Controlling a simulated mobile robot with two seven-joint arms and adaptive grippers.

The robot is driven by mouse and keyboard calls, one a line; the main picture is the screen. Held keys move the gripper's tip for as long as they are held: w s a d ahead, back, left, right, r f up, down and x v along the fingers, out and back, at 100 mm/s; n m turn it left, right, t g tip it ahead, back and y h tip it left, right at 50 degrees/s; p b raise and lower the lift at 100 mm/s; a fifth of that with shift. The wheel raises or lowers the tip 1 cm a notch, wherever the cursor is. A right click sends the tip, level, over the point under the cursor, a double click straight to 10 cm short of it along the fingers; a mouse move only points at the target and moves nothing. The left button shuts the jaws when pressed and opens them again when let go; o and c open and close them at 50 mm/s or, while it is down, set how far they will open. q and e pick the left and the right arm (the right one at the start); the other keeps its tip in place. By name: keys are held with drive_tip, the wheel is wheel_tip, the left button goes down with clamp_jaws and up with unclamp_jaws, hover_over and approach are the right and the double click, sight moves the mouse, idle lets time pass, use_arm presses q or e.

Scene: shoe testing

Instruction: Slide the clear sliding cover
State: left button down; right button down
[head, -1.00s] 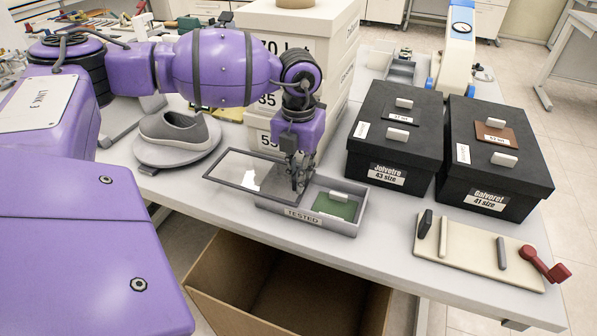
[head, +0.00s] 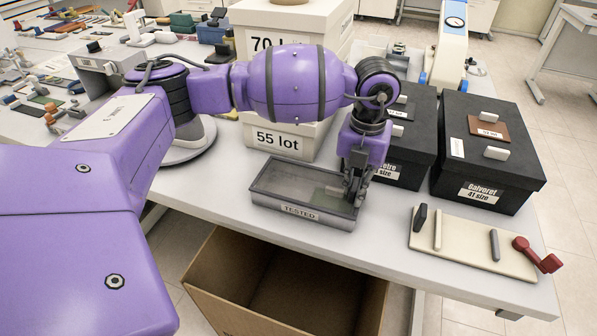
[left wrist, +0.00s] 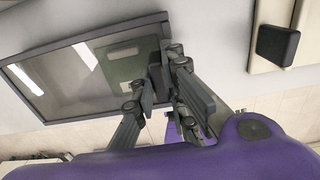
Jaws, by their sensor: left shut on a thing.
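The clear sliding cover (head: 290,180), a see-through panel in a dark frame, lies over the grey tray labelled TESTED (head: 275,208). It appears to span nearly the whole tray top. It also fills the upper left of the left wrist view (left wrist: 60,85), with a pale block and a greenish patch showing through. My left gripper (head: 352,198) points down at the tray's right end. Its fingers (left wrist: 168,72) are shut on a small dark grip at the cover's edge, partly hidden by them. My right gripper is in neither view.
Black shoe boxes (head: 488,155) stand behind and right of the tray. A cream board (head: 465,248) with small tools lies to the right. White stacked boxes (head: 285,140) stand behind. An open cardboard box (head: 285,285) is below the table's front edge.

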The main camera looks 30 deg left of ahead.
use_arm(q)
drive_tip(key=shift+w+d, duration=0.1)
drive_tip(key=shift+d, duration=0.1)
drive_tip(key=c, duration=1.8)
unclamp_jaws()
drive_tip(key=shift+d, duration=0.15)
drive_tip(key=shift+o, duration=0.2)
drive_tip(key=shift+r, duration=0.15)
wheel_tip(320, 180, up, 12)
drive_tip(key=shift+f, duration=0.2)
